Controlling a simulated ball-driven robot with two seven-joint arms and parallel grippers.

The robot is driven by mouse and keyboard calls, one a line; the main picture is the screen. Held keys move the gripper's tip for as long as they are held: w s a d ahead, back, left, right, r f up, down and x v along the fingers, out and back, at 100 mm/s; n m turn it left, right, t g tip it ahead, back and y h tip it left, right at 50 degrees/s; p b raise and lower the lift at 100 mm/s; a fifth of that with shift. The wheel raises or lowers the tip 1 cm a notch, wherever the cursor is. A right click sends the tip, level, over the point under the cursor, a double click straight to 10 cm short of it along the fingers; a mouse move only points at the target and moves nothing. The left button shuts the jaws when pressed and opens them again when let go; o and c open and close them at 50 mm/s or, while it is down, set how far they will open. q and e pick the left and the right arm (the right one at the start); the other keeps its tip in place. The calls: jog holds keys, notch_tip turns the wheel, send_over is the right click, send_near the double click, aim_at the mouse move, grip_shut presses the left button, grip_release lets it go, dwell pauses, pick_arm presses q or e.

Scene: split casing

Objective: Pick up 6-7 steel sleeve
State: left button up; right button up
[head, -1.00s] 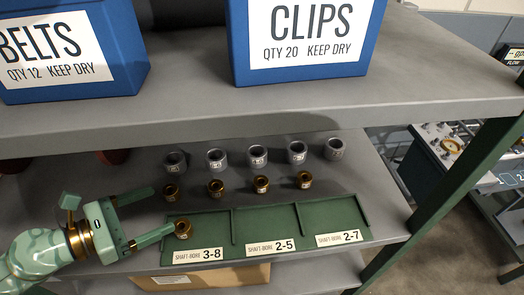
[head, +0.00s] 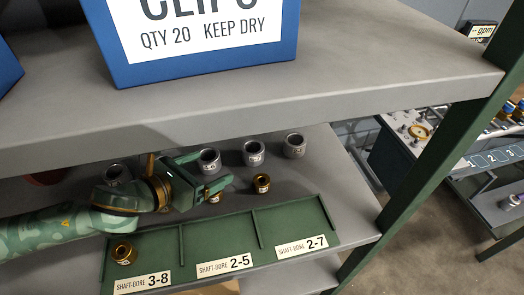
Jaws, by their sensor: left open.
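Several grey steel sleeves stand in a back row on the lower shelf. One sleeve (head: 209,161) is by my gripper, others are the middle right sleeve (head: 254,153), the right end sleeve (head: 294,146) and the left sleeve (head: 114,174). Their small labels are too blurred to tell which is 6-7. My left gripper (head: 214,168) is open and empty, its fingers pointing right beside the nearest sleeve. I cannot tell whether that sleeve is between the fingers. The gripper and wrist hide part of the rows. My right gripper is not in view.
A green tray (head: 187,246) with three labelled compartments lies in front; a brass bushing (head: 123,252) sits in compartment 3-8. Another brass bushing (head: 262,183) stands before the sleeves. The upper shelf (head: 350,80), bearing a blue bin (head: 115,60), hangs above. A green post (head: 420,150) is right.

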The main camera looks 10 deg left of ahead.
pick_arm(q)
jog(key=b, duration=0.2)
send_near(258, 144)
jog(key=shift+d+f, duration=0.3)
jog(key=x, duration=0.2)
jog(key=b+x, duration=0.1)
jog(key=x, duration=0.1)
jog(key=shift+w+a+f, duration=0.1)
jog(key=shift+w+f, duration=0.1)
jog(key=shift+w, duration=0.15)
jog(key=shift+w+d+f, duration=0.1)
jog(key=shift+w+d, duration=0.1)
jog(key=shift+w, duration=0.2)
jog(key=shift+s, duration=0.1)
jog(key=shift+c, duration=0.3)
jog(key=c, duration=1.4)
jog(key=shift+r, duration=0.2)
